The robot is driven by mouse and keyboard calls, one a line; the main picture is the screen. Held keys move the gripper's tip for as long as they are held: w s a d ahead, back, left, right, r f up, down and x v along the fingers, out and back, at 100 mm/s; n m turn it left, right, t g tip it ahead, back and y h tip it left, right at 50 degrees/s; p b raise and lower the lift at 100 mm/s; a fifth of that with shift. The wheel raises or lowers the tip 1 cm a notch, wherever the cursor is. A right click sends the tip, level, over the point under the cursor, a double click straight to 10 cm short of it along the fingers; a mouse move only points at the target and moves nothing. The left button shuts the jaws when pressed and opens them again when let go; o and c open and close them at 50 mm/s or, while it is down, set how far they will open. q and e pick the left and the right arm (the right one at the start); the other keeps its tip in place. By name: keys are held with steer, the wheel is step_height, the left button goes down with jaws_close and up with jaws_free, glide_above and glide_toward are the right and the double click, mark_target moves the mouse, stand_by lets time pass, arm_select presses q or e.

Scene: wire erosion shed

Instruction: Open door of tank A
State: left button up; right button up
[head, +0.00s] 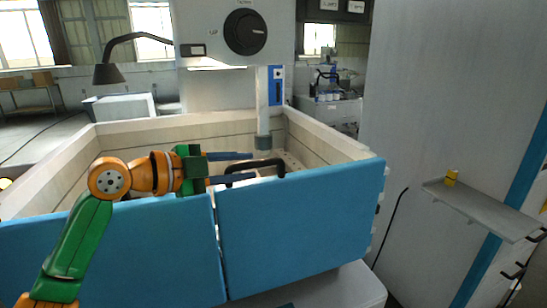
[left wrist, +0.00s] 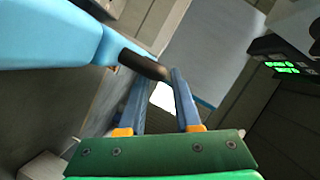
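The tank (head: 330,140) has a pale open-topped basin with two blue door panels across its front, a left one (head: 120,255) and a right one (head: 300,225). Their top edges meet at a narrow seam, and both look closed. A black bar handle (head: 268,163) sits at the top of the right panel; the left wrist view also shows the dark handle (left wrist: 143,65). My left gripper (head: 252,167) is open, with its two blue fingers apart and its tips around or beside the handle; I cannot tell if they touch it. My right gripper is not in view.
A machine head with a black dial (head: 246,32) and a vertical column (head: 263,115) stand over the basin. A black lamp (head: 109,73) is at the back left. A grey shelf (head: 480,208) with a small yellow object (head: 451,178) is on the right wall.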

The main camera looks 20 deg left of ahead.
mark_target(249, 164)
arm_select(q)
steer(key=p+x, duration=0.1)
steer(key=x, duration=0.2)
steer(key=shift+w+d+r+p, duration=0.1)
steer(key=shift+w+d+p, duration=0.15)
steer(key=shift+p, duration=0.15)
steer(key=shift+w+d+f, duration=0.15)
steer(key=shift+w+f, duration=0.05)
steer(key=shift+w, duration=0.05)
steer(key=shift+s, duration=0.1)
jaws_close()
stand_by(0.7)
